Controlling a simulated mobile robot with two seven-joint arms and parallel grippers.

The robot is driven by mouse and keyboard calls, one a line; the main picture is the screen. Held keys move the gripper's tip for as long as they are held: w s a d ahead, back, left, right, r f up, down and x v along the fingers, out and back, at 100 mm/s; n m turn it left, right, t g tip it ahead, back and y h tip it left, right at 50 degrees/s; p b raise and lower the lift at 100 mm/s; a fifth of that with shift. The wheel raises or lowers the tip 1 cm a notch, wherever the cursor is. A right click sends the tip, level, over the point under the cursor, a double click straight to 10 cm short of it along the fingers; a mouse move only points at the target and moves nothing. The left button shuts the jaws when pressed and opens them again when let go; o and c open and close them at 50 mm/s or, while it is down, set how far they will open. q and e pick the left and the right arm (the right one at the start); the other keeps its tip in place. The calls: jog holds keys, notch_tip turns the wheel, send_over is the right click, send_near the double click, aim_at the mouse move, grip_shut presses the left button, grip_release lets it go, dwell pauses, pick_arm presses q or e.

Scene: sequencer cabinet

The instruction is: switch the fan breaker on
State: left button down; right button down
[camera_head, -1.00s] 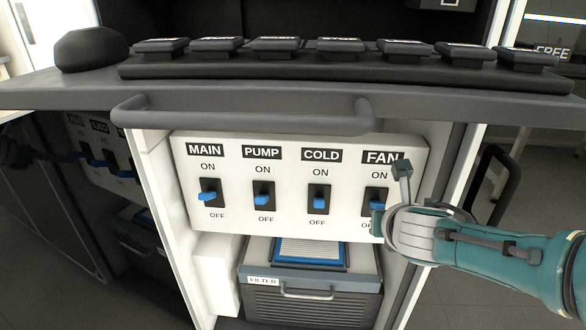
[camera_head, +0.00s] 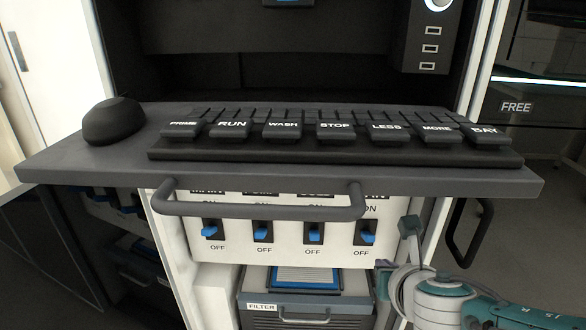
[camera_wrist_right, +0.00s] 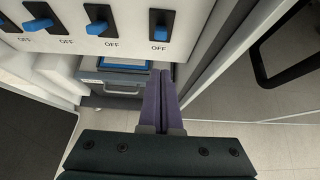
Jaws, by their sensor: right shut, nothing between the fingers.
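The fan breaker (camera_head: 367,236) is the rightmost of the row on the white panel, under the drawer handle, its FAN label partly covered by it. Its blue lever sits at the lower part of its black slot, near OFF, and looks like its neighbours. In the right wrist view the fan breaker (camera_wrist_right: 161,28) shows above the fingers. My right gripper (camera_wrist_right: 161,82) is shut and empty, its purple fingers together, below and apart from the lever. In the head view my right gripper (camera_head: 384,272) is at the panel's lower right, fingers hard to make out. My left gripper is out of view.
The main (camera_head: 210,230), pump (camera_head: 263,233) and cold (camera_head: 314,234) breakers stand to the left. A grey handle (camera_head: 262,207) and a shelf with a key row (camera_head: 335,158) overhang the panel. A filter box (camera_head: 305,311) lies below.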

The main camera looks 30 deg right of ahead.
jog(key=shift+s, duration=0.1)
dwell(0.3)
jog(key=shift+a, duration=0.1)
jog(key=s+a+r+m+g+y, duration=0.3)
jog(key=s+a+r+m, duration=0.45)
jog(key=m, duration=0.65)
jog(key=s+a+r+m+g+y, duration=0.35)
jog(key=s+a+m, duration=0.45)
jog(key=s+m, duration=0.55)
notch_tip(320, 180, up, 55)
jog(key=w+p, duration=0.1)
jog(key=p, duration=5.3)
jog(key=shift+t, duration=0.45)
jog(key=shift+w+a+h, duration=0.1)
jog(key=shift+a+h, duration=0.05)
jog(key=shift+h, duration=0.1)
